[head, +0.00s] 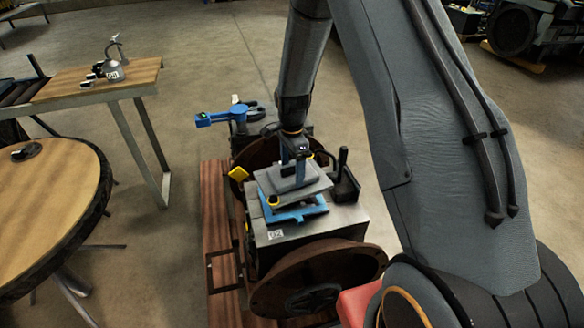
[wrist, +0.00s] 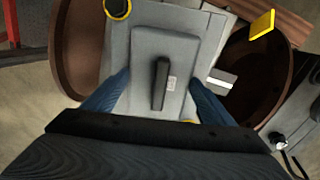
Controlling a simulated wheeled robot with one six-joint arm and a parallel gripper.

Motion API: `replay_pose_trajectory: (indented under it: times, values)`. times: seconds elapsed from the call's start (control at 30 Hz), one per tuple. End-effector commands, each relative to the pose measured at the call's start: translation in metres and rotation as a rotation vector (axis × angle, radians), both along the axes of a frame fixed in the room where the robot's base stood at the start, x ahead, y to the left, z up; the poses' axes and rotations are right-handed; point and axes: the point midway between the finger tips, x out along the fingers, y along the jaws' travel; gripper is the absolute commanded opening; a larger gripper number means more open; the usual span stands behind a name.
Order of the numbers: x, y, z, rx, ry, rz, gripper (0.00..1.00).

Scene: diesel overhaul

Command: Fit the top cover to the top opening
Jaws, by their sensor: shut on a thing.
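The top cover (head: 292,181) is a grey plate with a raised middle panel, seen over the engine block in the head view. In the wrist view the cover (wrist: 150,45) fills the middle, with a dark upright handle (wrist: 160,85) on it. My gripper (head: 297,170) is shut on the cover, its blue fingers on either side of the raised panel in the wrist view. A blue frame (head: 296,213) lies on the block top under the cover. The cover appears raised above it and slightly turned. The top opening itself is hidden beneath the cover.
The grey engine block (head: 310,229) has a round brown flange (head: 275,296) at its near end. A yellow tab (head: 238,174) and a blue clamp-like part (head: 220,118) stand at its left. A round wooden table (head: 50,205) and a workbench (head: 135,75) are further left.

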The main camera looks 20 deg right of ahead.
Motion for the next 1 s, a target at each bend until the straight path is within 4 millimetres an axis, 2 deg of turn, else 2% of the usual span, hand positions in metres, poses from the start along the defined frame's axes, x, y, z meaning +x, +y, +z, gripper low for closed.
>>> replay_pose_trajectory:
  times: [0.2, 0.47, 1.0]
  values:
    - [0.009, -0.001, -0.005, 0.000, -0.001, -0.146, 0.47]
    - [0.010, -0.001, -0.016, 0.000, -0.001, -0.164, 0.47]
    - [0.010, -0.001, -0.071, 0.000, 0.000, -0.161, 0.47]
